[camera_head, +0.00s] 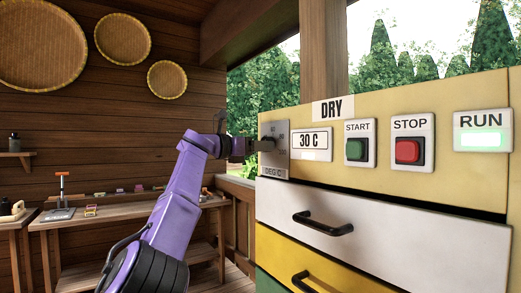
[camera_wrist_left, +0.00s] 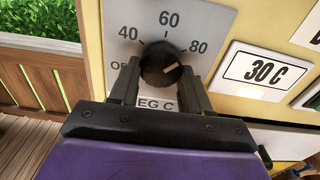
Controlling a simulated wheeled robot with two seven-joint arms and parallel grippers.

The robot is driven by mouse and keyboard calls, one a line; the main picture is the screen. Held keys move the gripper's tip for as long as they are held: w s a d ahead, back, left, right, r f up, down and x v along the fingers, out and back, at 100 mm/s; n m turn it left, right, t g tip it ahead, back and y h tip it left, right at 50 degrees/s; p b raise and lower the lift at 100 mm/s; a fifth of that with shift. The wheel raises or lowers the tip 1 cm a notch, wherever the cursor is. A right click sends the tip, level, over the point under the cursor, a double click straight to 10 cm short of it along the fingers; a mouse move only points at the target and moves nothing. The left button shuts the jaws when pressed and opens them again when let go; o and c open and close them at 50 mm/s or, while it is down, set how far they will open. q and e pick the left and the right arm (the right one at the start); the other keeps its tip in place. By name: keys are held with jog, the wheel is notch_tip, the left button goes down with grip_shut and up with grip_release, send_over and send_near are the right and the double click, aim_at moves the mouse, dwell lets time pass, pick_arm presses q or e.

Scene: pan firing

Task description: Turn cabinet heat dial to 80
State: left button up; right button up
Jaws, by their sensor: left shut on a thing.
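The black heat dial (camera_wrist_left: 160,64) sits on a grey plate (camera_wrist_left: 220,20) marked OFF, 40, 60 and 80. Its white pointer line aims right and slightly up, a little below the direction of the 80 mark. My left gripper (camera_wrist_left: 159,80) is shut on the dial, with one finger on each side of it. In the head view my left gripper (camera_head: 252,145) reaches the dial plate (camera_head: 273,168) from the left and hides part of its markings. The display (camera_head: 311,141) reads 30 C. My right gripper is not in view.
The yellow cabinet has a green START button (camera_head: 355,150), a red STOP button (camera_head: 407,150) and a green-lit RUN lamp (camera_head: 482,139) right of the dial. A white drawer (camera_head: 400,230) with a black handle is below. A workbench (camera_head: 85,220) stands at the left.

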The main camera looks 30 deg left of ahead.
pick_arm(q)
jog(key=shift+w+f+m, duration=0.1)
jog(key=shift+f+m, duration=0.1)
jog(key=shift+m, duration=1.1)
jog(key=o, duration=1.1)
jog(key=shift+r+m, duration=0.1)
jog(key=shift+m, duration=0.2)
jog(key=shift+c, duration=0.2)
jog(key=shift+a, duration=0.1)
jog(key=b+v, duration=0.6)
jog(key=v, duration=0.4)
jog(key=shift+s+b, duration=0.25)
jog(key=shift+b, duration=0.1)
